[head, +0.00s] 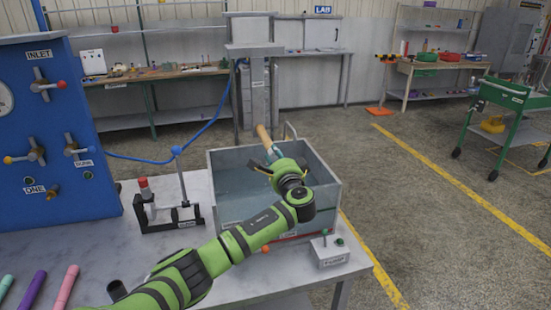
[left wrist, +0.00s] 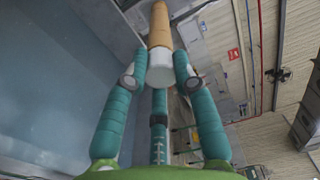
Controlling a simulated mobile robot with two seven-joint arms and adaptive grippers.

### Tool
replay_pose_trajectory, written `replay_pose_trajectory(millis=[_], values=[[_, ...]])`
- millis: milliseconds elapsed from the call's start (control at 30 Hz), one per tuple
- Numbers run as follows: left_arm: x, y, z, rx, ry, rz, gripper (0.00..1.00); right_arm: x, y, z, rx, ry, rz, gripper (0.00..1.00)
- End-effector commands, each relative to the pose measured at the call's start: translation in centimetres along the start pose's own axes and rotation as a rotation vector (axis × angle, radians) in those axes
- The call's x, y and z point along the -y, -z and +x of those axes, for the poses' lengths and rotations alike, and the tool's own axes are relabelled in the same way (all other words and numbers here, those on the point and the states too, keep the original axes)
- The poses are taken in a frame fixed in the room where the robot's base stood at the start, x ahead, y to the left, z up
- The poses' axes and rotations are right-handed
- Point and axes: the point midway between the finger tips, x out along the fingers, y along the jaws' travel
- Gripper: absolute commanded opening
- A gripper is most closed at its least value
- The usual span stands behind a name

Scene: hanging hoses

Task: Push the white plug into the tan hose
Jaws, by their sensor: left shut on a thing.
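My right gripper is not in view.
The open tank (head: 228,160) stands on the grey table (head: 110,250). A small pump box (head: 330,254) is right of it and a black stand (head: 160,214) left. A blue valve panel (head: 65,140) fills the left side. Teal, purple and pink rods lie at the front left.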

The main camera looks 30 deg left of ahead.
Motion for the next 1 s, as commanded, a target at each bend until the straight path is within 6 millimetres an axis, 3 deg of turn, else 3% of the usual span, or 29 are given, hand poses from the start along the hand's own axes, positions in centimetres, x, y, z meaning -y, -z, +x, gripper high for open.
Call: replay_pose_trajectory(millis=[33, 67, 100, 567, 1000], values=[[0.1, -0.1, 0.1, 0.002, 0.002, 0.000, 0.02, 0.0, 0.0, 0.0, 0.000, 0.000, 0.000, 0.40], [0.1, -0.1, 0.1, 0.002, 0.002, 0.000, 0.39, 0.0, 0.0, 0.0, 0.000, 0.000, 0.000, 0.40], [0.1, -0.1, 0.1, 0.003, 0.002, 0.000, 0.55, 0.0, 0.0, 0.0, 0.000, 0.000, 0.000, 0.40], [-0.1, 0.0, -0.8, -0.002, 0.000, 0.001, 0.55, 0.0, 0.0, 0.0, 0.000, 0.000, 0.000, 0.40], [-0.1, -0.1, -9.2, 0.000, -0.001, -0.002, 0.55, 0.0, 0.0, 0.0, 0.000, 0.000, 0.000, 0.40]])
